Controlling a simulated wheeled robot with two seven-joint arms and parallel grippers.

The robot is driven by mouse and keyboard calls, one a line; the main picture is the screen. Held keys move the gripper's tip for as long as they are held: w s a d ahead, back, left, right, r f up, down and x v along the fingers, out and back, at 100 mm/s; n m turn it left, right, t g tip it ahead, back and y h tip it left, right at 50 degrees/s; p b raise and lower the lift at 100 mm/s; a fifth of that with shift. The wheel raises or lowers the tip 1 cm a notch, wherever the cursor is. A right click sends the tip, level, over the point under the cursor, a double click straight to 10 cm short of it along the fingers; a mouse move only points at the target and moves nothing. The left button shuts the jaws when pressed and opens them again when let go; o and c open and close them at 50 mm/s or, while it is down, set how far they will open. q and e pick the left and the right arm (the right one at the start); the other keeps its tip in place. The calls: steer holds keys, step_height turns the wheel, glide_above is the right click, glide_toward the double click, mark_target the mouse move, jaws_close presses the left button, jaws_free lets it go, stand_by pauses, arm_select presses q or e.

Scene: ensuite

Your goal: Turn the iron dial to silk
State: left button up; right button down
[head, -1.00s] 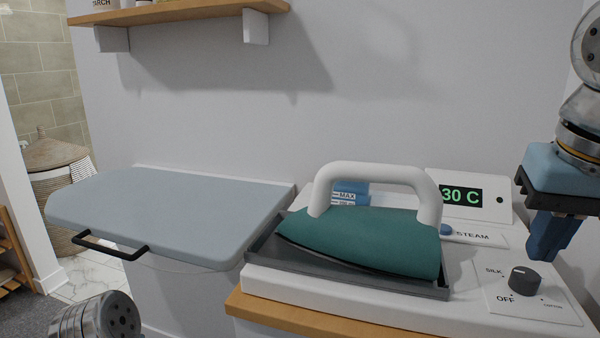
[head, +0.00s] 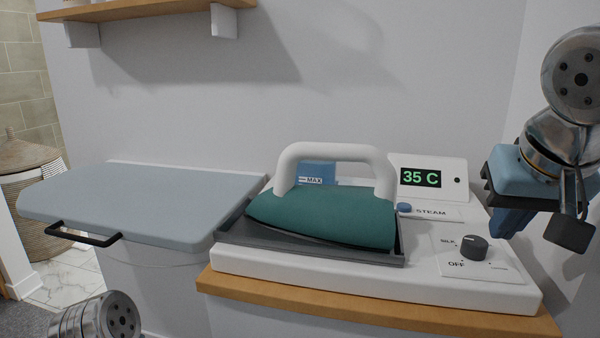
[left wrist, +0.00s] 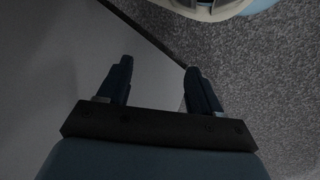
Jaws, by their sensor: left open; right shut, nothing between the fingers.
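The dark grey dial (head: 474,247) sits on the right of the white iron station (head: 370,268), with SILK printed at its left and OFF at its lower left. A small light mark shows on the dial's top, but I cannot tell exactly where it points. The teal iron (head: 325,216) with a white handle rests in its grey tray. My right gripper (head: 508,222) is shut and empty, above and right of the dial, apart from it. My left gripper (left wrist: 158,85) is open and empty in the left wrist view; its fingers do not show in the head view.
The display (head: 420,178) reads 35 C, above a blue STEAM button (head: 404,208). A grey ironing board (head: 140,200) with a black handle is at the left. A wooden shelf (head: 150,10) hangs above. The wall stands close behind the station.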

mark_target(474, 247)
step_height(474, 247, down, 4)
steer(key=b, duration=0.2)
steer(key=shift+f+b, duration=0.2)
steer(key=shift+b, duration=0.15)
arm_select(q)
steer(key=f, duration=0.4)
steer(key=shift+a, duration=0.25)
